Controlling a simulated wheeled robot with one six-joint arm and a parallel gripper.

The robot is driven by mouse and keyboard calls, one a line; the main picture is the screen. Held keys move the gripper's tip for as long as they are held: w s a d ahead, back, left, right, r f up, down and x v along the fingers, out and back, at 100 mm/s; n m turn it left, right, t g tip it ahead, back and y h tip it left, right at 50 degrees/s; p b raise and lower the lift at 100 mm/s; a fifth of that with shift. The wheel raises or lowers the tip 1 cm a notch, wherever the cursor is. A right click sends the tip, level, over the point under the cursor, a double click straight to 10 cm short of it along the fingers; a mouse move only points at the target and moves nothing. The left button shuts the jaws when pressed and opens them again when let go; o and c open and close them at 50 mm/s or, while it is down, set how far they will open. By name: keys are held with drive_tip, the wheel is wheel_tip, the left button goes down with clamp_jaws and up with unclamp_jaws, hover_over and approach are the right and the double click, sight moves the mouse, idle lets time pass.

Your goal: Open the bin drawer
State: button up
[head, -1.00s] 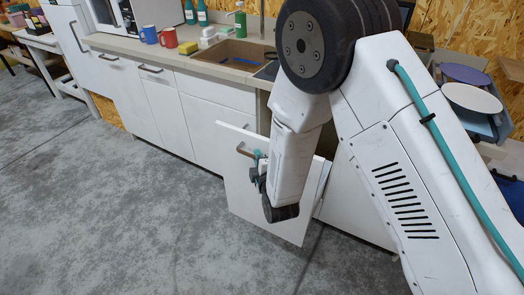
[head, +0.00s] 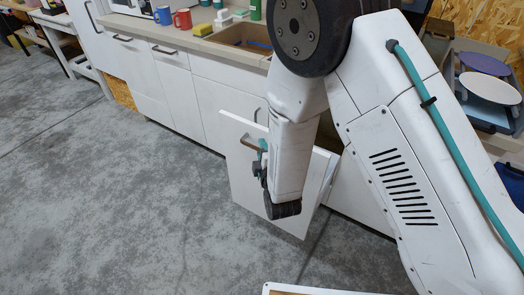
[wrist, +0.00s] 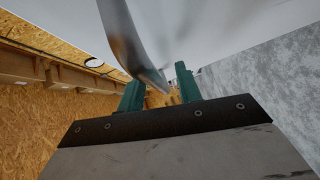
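The bin drawer (head: 235,180) has a tall white front and stands pulled out from the white cabinet row under the counter. A gap shows between its front and the cabinet on the right side. Its bar handle (head: 252,144) is near the top of the front. My gripper (head: 259,165) is at the handle, partly hidden by my wrist. In the wrist view the metal handle (wrist: 138,50) runs down between the two green fingers of my gripper (wrist: 160,90), which look closed around it. The drawer's inside is mostly hidden by my arm.
The counter holds a sink (head: 240,38), a red mug (head: 182,20) and a blue mug (head: 163,15). Shelves with plates (head: 490,87) stand at the right. A white-edged brown object (head: 320,291) shows at the bottom edge. Grey floor left of the drawer is clear.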

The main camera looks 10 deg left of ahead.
drive_tip(key=shift+s, duration=0.1)
drive_tip(key=v, duration=0.7)
drive_tip(key=shift+s+d, duration=0.2)
drive_tip(key=shift+s, duration=0.05)
idle(0.4)
